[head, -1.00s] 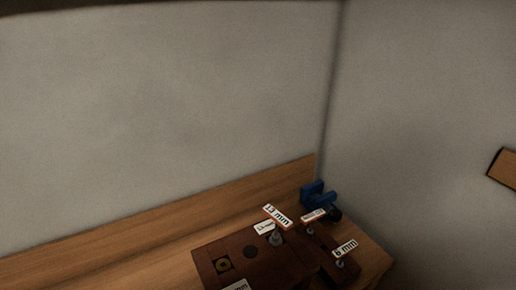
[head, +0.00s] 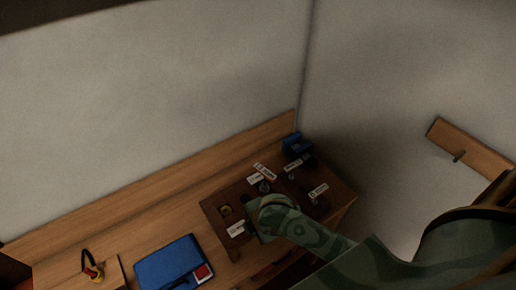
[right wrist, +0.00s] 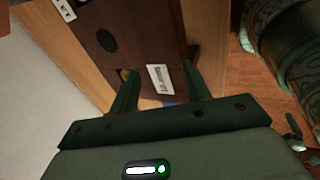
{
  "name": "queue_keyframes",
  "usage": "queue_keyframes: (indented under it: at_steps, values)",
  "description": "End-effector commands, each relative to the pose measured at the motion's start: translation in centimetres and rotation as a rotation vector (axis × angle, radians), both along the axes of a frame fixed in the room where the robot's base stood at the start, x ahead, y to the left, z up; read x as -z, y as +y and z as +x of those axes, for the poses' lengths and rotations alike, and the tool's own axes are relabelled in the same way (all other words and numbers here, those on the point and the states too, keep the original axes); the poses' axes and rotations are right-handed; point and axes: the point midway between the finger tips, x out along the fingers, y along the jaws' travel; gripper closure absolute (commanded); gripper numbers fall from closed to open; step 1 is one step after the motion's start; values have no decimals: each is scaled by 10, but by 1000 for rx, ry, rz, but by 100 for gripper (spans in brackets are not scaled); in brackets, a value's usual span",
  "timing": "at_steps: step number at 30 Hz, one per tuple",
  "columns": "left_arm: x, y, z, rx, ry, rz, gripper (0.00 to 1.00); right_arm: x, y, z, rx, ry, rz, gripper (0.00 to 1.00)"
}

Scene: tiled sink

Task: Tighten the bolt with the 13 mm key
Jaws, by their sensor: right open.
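In the head view a dark wooden block (head: 212,212) lies on the bench. The upright 13 mm sign (head: 265,170) stands over a grey metal piece (head: 264,187), which may be the 13 mm key. A yellow-ringed dark spot (head: 226,210) is on the block's left part; I cannot tell if it is the bolt. My right gripper (head: 252,206) is over the block's front. In the right wrist view its fingers (right wrist: 160,92) are open and empty, on either side of a white label (right wrist: 160,79) on the block's edge. My left gripper is not in view.
Other signs, including the 8 mm one (head: 318,191), stand at the block's right. A blue clamp-like object (head: 297,146) is at the back corner. A blue case (head: 168,264) and yellow-and-black headgear (head: 93,271) lie left. The bench between block and back board looks clear.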

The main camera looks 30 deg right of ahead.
Motion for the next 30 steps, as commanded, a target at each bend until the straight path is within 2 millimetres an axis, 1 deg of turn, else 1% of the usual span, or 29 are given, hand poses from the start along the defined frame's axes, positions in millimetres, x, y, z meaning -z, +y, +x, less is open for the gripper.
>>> queue_keyframes:
  at_steps: [1,2,3,5,6,8,9,12,13,16,18,20,26,30]
  values:
    - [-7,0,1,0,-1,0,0,-12,4,14,-141,2,-45,53]
    - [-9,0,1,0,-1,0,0,-15,7,20,-237,10,-72,53]
    - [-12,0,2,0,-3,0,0,-21,8,30,-376,20,-116,53]
    - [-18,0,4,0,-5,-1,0,-33,5,45,-623,43,-197,53]
    - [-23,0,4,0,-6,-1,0,-42,-3,56,-801,65,-258,53]
    - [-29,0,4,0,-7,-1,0,-58,-21,71,-1060,103,-341,53]
    - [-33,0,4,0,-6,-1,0,-69,-35,80,-1212,131,-384,53]
    - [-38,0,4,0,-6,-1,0,-93,-67,95,-1484,181,-439,53]
    - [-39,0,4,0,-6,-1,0,-99,-75,98,-1545,193,-449,53]
    - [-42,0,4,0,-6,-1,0,-117,-99,106,-1693,217,-461,53]
    - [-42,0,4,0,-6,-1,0,-124,-108,110,-1753,223,-461,53]
    - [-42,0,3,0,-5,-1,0,-126,-112,111,-1782,226,-460,53]
    - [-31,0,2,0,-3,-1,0,-116,-112,110,-1792,225,-457,53]
    - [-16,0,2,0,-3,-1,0,-102,-112,110,-1791,224,-458,53]
